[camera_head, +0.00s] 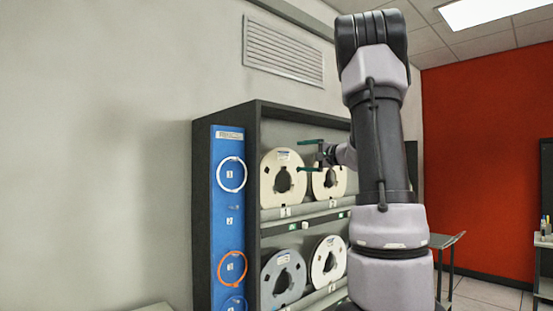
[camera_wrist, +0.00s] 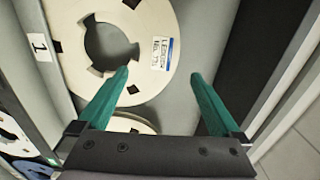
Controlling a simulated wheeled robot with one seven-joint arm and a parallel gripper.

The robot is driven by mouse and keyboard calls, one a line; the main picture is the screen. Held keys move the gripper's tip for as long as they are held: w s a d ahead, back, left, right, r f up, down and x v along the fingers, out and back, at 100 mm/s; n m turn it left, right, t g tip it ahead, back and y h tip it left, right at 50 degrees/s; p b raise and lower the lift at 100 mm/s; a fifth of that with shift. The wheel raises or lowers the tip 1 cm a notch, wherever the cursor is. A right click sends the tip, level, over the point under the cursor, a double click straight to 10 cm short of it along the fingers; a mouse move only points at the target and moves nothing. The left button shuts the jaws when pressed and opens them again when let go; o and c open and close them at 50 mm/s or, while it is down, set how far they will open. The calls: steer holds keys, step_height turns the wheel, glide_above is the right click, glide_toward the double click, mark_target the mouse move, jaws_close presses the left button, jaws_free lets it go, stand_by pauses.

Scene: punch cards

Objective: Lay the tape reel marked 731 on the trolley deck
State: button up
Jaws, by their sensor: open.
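The cream tape reel (camera_head: 270,183) stands upright at the left of the rack's upper shelf, above a slot tag marked 1. In the wrist view this reel (camera_wrist: 72,52) fills the upper middle, and its small blue-and-white label seems to end in 731. My gripper (camera_head: 299,155) is open and empty by the reel's upper right part. In the wrist view the green fingers of my gripper (camera_wrist: 159,73) are spread on either side of the label, with no clear contact. A grey table-like top (camera_head: 443,240), perhaps the trolley deck, shows partly behind my arm.
A second cream reel (camera_head: 339,184) stands to the right on the upper shelf. Grey (camera_head: 270,281) and white (camera_head: 320,262) reels stand on the lower shelf. The rack's blue side panel (camera_head: 228,200) carries coloured rings. Another cart (camera_head: 544,241) is at the right edge.

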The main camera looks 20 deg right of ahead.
mark_target(284, 157)
steer(key=shift+x, duration=4.4)
jaws_close()
step_height(284, 157, up, 8)
steer(key=shift+s, duration=0.1)
steer(key=v, duration=1.9)
steer(key=shift+s, duration=0.4)
